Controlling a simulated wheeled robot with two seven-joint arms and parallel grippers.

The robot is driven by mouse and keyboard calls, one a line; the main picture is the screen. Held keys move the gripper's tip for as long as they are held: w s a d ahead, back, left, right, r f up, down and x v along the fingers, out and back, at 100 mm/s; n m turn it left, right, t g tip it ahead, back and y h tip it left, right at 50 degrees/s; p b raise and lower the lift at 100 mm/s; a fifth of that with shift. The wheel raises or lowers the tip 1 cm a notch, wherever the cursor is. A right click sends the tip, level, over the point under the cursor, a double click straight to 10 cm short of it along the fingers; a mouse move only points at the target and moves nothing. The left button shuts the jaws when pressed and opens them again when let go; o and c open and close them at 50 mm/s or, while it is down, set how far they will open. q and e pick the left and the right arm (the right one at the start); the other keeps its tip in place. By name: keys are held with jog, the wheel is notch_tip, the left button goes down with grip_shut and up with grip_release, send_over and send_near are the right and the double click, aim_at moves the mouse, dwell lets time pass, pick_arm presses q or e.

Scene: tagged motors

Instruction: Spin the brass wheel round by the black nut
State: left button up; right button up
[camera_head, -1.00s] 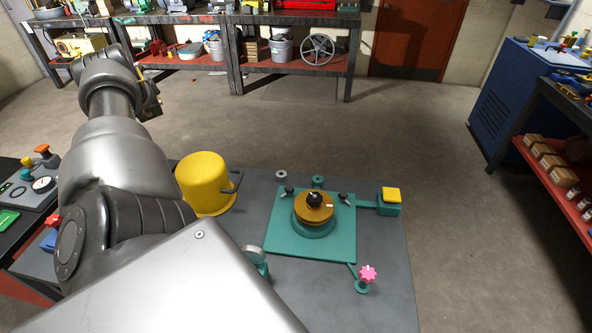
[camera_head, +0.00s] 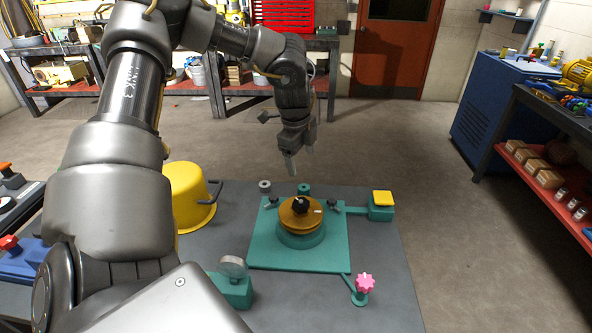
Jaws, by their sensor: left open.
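The brass wheel (camera_head: 301,221) sits on a green round base on the green plate (camera_head: 265,256), on the grey table. My left gripper (camera_head: 299,163) hangs above and behind the wheel, pointing down, apart from the nut. It is open, with nothing seen between its fingers. My right gripper is out of view.
A yellow pot (camera_head: 188,197) with a side handle stands left of the plate. A yellow button block (camera_head: 381,203) is at the right and a pink knob (camera_head: 365,283) at the front right. A gauge (camera_head: 233,268) is at the front left. Small dark clamps flank the wheel.

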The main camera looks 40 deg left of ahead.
pick_arm(q)
jog(key=g, duration=0.2)
send_over(301, 202)
jog(key=shift+s+r+b, duration=0.1)
jog(key=shift+b, duration=0.25)
notch_tip(301, 202, down, 8)
jog(key=b, duration=0.4)
jog(key=shift+f, duration=0.55)
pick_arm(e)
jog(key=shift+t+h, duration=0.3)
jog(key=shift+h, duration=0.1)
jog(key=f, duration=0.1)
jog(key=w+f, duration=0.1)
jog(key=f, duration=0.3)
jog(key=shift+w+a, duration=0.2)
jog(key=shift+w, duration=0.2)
